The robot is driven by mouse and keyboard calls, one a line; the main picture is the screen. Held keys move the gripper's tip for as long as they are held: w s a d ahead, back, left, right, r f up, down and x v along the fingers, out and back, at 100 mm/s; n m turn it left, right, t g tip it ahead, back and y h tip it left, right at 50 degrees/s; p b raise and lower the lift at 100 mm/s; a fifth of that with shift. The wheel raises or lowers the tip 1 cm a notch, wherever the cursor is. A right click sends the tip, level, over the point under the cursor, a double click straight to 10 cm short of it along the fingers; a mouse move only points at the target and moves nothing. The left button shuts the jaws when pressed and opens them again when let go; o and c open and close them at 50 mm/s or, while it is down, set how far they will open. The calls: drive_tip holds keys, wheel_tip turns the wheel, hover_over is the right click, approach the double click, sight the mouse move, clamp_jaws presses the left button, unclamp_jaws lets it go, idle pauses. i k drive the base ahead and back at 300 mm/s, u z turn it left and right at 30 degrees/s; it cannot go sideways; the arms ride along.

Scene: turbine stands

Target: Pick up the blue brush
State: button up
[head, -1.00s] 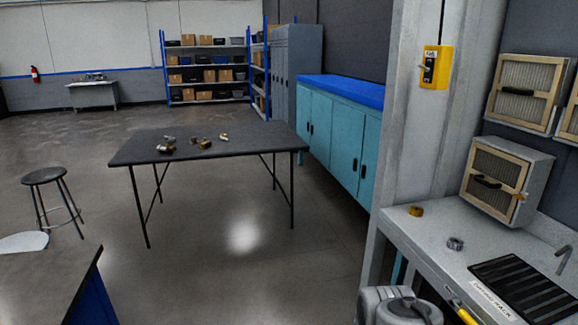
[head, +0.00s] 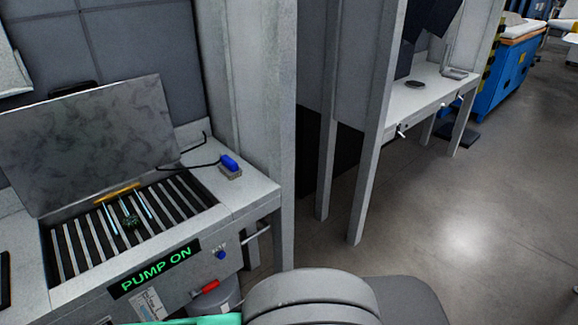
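My gripper is not in view; only rounded grey parts of my own body show at the bottom edge.
Left of it is a slatted basin (head: 75,245) under a raised grey panel (head: 90,140), with a lit "PUMP ON" sign (head: 153,268) on the front. A grey post (head: 265,100) stands close right of the brush. Open floor (head: 470,220) lies at the right.

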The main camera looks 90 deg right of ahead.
sight(229, 167)
drive_tip(key=z, duration=2.85)
drive_tip(key=i, duration=0.15)
drive_tip(key=u, duration=0.2)
